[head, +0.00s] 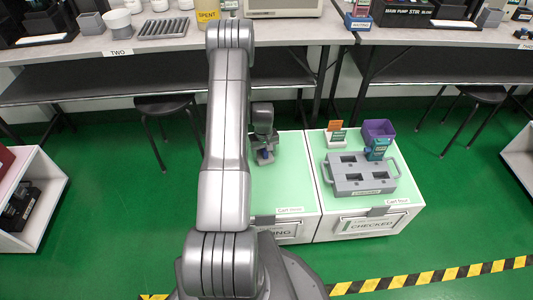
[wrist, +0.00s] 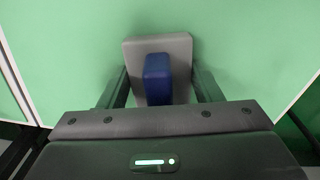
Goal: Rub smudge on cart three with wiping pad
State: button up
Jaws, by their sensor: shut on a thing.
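The wiping pad, a grey block with a blue grip (wrist: 158,80), is between the two dark fingers of my gripper (wrist: 161,92) in the wrist view. My gripper is shut on it. In the head view my gripper (head: 264,154) is low over the pale green top of the left cart (head: 292,180), whose small front label appears to read Cart three. I cannot tell whether the pad touches the top. No smudge shows; my arm hides the left part of that cart.
The right cart (head: 321,192) adjoins it, bearing a grey rack (head: 350,185) with a teal tester (head: 377,150), a purple bin (head: 379,129) and a small stand with an orange card (head: 335,134). Benches with equipment stand behind, with stools (head: 168,104) beneath. Green floor is open around.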

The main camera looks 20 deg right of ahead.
aim_at(261, 154)
jog(key=shift+w+a, duration=0.1)
jog(key=shift+a, duration=0.35)
jog(key=r, duration=0.2)
jog(key=shift+w+a+r+p, duration=0.1)
jog(key=shift+a+r+p, duration=0.1)
jog(key=shift+r+p, duration=0.2)
jog(key=shift+r, duration=0.2)
jog(key=shift+d+r+p, duration=0.1)
jog(key=shift+r+p, duration=1.25)
jog(key=shift+r, duration=1.15)
